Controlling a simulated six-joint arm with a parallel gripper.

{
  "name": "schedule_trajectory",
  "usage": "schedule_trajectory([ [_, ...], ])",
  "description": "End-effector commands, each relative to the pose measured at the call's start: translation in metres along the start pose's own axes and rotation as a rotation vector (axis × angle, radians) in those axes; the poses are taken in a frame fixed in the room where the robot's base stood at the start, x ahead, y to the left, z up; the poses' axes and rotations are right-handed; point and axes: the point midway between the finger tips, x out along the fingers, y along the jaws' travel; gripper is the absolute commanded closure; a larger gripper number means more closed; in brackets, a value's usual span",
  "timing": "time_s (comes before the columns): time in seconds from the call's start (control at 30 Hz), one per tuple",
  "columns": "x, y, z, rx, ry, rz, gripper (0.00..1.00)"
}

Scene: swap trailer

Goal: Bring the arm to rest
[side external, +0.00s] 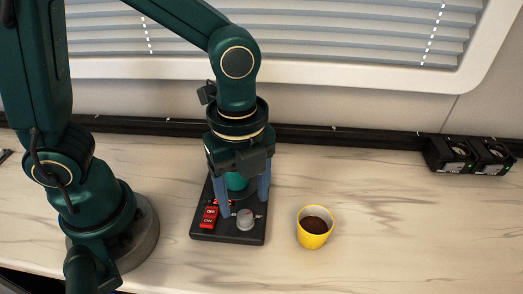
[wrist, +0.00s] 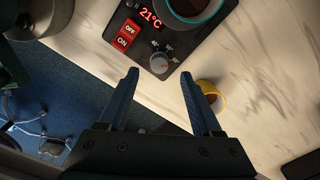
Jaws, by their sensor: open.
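My gripper (side external: 244,205) is open over the front part of a black heater unit (side external: 229,235); its two blue fingers point down with nothing between them. It also shows in the wrist view (wrist: 159,74). The unit has a red OFF/ON switch (wrist: 125,35), a grey knob (wrist: 159,65) and a red display (wrist: 151,17) reading 21°C. A teal-rimmed round vessel (wrist: 217,8) sits at the unit's far end, cut off by the wrist frame and partly hidden by my gripper in the side view.
A yellow cup (side external: 313,240) with dark brown contents stands upright right of the unit, close to my gripper. Two black boxes (side external: 470,155) sit at the far right against the wall. The pale marbled counter (side external: 400,225) is clear between. A window blind (side external: 330,40) is behind.

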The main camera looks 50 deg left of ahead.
Motion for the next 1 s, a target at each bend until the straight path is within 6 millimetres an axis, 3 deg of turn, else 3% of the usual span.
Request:
schedule_trajectory([
  [0.13,-0.01,0.0,0.0,0.0,0.0,-0.001,0.34],
  [0.47,-0.011,0.0,0.001,-0.006,0.001,-0.002,0.34],
  [0.67,-0.037,-0.009,0.019,-0.094,0.022,-0.11,0.34],
  [0.77,-0.057,-0.006,0.036,-0.242,0.04,-0.196,0.34],
  [1.0,-0.087,0.018,0.071,-0.826,0.13,-0.385,0.34],
])
